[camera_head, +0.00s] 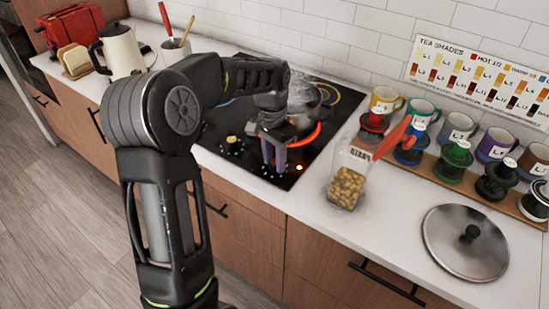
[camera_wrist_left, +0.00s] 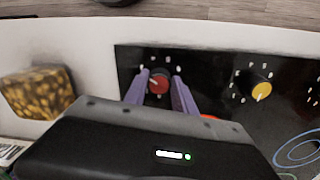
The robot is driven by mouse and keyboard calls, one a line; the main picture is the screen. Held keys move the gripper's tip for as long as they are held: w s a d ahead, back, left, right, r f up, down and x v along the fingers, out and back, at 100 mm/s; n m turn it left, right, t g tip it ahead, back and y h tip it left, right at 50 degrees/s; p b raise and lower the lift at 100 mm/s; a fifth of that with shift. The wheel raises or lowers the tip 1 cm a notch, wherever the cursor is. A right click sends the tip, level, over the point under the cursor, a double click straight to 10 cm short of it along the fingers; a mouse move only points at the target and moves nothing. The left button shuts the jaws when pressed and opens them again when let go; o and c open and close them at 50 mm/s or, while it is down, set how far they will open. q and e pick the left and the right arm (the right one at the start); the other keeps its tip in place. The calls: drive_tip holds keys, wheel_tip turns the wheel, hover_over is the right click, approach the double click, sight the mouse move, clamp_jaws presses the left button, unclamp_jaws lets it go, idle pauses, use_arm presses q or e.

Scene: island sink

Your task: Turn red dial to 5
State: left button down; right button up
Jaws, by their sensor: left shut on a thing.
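The red dial (camera_wrist_left: 158,84) is on the black cooktop panel (camera_wrist_left: 215,75), in the left wrist view. My left gripper (camera_wrist_left: 160,88) has its purple fingers on either side of the dial and is shut on it. A pale mark shows on the dial's face, but the labels around it are too small to read surely. In the head view my left gripper (camera_head: 275,163) points down at the front edge of the cooktop (camera_head: 222,147), and the red dial is hidden behind the fingers. My right gripper is not in view.
A yellow dial (camera_wrist_left: 261,90) is beside the red one. A glowing orange ring (camera_head: 303,137) is behind the gripper. A glass jar (camera_head: 347,185) stands close right of the cooktop. A pot lid (camera_head: 465,243) lies on the counter, and mugs (camera_head: 458,130) line the back right.

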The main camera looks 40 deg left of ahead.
use_arm(q)
drive_tip(key=m, duration=0.3)
drive_tip(key=shift+m, duration=0.4)
drive_tip(key=m, duration=0.3)
drive_tip(key=shift+w+p, duration=0.1)
drive_tip(key=shift+p, duration=0.25)
drive_tip(key=m, duration=0.4)
drive_tip(key=shift+a, duration=0.1)
drive_tip(key=shift+w+m+p, duration=0.1)
drive_tip(key=shift+m+p, duration=0.35)
drive_tip(key=shift+m, duration=1.35)
drive_tip(key=c, duration=1)
unclamp_jaws()
drive_tip(key=shift+c, duration=0.2)
drive_tip(key=shift+r, duration=0.1)
